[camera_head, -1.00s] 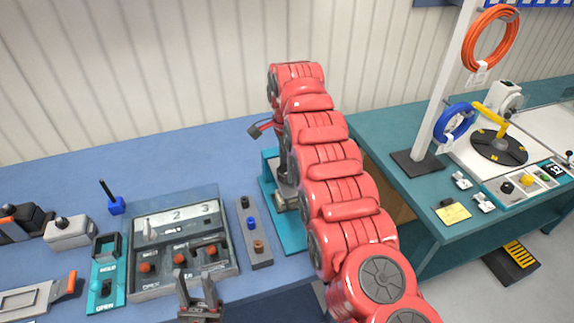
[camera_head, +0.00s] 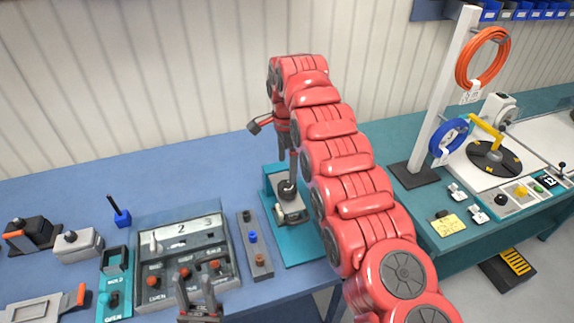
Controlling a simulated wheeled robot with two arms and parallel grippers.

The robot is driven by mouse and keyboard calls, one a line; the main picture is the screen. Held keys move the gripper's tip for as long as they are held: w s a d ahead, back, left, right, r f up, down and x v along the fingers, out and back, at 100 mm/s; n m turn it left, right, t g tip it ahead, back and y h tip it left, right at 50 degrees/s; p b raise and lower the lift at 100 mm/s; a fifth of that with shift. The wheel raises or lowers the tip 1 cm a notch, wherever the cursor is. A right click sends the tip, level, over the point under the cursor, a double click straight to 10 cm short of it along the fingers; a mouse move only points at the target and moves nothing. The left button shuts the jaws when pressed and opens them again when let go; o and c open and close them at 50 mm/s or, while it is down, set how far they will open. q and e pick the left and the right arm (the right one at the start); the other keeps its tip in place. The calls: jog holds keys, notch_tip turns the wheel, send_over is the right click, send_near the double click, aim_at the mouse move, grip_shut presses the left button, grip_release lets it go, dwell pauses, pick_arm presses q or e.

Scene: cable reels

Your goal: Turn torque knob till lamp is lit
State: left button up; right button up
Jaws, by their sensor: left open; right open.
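A teal-based device (camera_head: 303,250) stands on the blue bench, with a dark round knob (camera_head: 287,189) on top of its grey body. It appears to be the torque knob. My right gripper (camera_head: 287,158) points down just above the knob; its fingers are open, small and partly behind my red arm. I cannot tell whether they touch the knob. My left gripper (camera_head: 197,285) is open and empty at the bottom, in front of the grey control panel (camera_head: 212,253). I cannot pick out a lamp or whether one is lit; my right arm covers the device's right side.
A grey strip with black, blue and brown knobs (camera_head: 252,237) lies left of the device. A teal HOLD/OPEN switch (camera_head: 114,285) and grey blocks (camera_head: 78,245) stand further left. A teal table (camera_head: 450,250) at right bears a post with an orange cable coil (camera_head: 482,58).

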notch_tip(320, 180, up, 10)
jog(key=p, duration=0.8)
jog(key=shift+r+p, duration=0.25)
jog(key=shift+p, duration=0.15)
jog(key=shift+f, duration=0.1)
